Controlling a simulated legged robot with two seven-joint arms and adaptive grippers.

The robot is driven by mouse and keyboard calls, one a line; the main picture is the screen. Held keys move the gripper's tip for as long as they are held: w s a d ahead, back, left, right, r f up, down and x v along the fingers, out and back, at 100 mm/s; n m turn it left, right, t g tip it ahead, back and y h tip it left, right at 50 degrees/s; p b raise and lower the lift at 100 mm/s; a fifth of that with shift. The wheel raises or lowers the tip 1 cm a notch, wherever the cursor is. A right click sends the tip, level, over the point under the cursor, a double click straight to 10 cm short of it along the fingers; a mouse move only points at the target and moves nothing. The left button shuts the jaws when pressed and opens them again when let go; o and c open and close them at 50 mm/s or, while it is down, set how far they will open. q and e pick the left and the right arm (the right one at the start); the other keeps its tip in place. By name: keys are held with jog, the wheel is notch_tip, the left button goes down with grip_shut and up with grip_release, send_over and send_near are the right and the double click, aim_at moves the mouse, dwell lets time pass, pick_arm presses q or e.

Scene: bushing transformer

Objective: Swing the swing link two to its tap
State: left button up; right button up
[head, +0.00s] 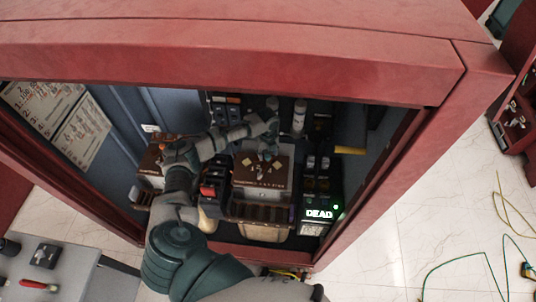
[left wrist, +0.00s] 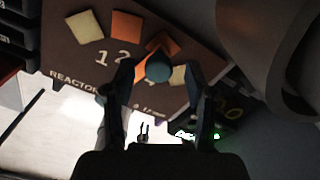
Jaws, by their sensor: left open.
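In the left wrist view a brown tap board (left wrist: 75,57) carries the digits 1 and 2, a label starting "REACTOR", and orange and pale squares. A round dark teal knob (left wrist: 158,67) is between the fingertips of my left gripper (left wrist: 159,80). The fingers are open, one on each side of it; I cannot tell whether they touch it. Which swing link the knob belongs to is not readable. In the head view my left gripper (head: 269,143) is inside the cabinet, above a brown board (head: 262,182). My right gripper is not in view.
The red cabinet frame (head: 230,55) surrounds the opening. A black unit (head: 320,213) reading "DEAD" with a green light stands right of the board. Another brown board (head: 150,163) is at the left. A grey table (head: 75,272) with tools is outside, lower left.

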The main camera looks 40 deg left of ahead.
pick_arm(q)
notch_tip(320, 180, up, 11)
jog(key=shift+r, duration=0.15)
jog(key=shift+s, duration=0.1)
